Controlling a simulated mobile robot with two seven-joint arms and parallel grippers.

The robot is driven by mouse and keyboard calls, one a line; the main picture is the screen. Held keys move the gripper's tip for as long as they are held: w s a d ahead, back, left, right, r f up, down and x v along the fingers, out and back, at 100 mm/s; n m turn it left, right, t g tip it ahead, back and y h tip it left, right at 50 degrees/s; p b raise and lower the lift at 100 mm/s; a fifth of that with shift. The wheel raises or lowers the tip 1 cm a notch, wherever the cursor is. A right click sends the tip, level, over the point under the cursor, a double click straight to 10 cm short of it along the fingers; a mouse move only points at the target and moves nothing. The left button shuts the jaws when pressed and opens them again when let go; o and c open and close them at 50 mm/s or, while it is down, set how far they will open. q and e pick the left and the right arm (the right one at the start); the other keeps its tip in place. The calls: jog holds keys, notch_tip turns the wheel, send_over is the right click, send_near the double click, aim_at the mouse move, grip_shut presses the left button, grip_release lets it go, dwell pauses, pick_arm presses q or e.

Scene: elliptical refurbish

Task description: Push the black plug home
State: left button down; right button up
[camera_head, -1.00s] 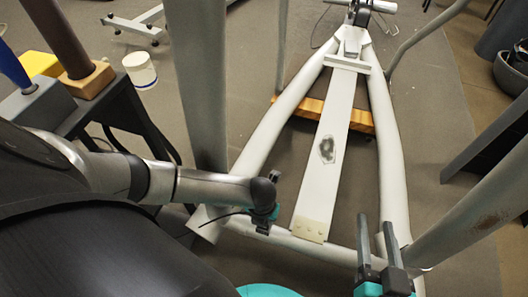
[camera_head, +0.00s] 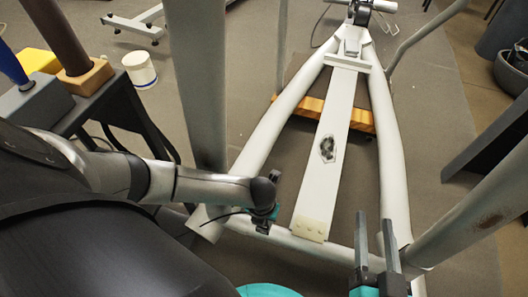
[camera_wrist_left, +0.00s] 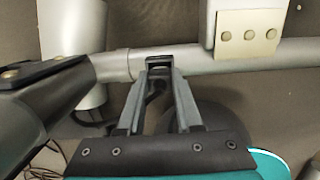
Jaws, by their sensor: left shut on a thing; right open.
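The black plug (camera_wrist_left: 159,62) is between the tips of my left gripper (camera_wrist_left: 160,74), which is shut on it, in the left wrist view. The plug lies against the grey cross tube of the machine's frame (camera_wrist_left: 200,60); how deep it sits cannot be told. In the head view my left gripper (camera_head: 263,224) is at the cross tube, left of the cream end plate, its fingers mostly hidden by my wrist. My right gripper (camera_head: 375,245) is open and empty, its fingers upright near the right end of the cross tube.
The white rail (camera_head: 325,165) with its cream end plate (camera_head: 309,230) runs away from the cross tube between two side tubes. A grey upright (camera_head: 195,90) stands left, another post (camera_head: 480,215) right. A white tub (camera_head: 139,68) stands at the back left.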

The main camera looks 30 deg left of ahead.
pick_arm(q)
jog(key=shift+f, duration=0.6)
dwell(0.7)
jog(key=c, duration=0.5)
grip_release()
jog(key=shift+r, duration=0.1)
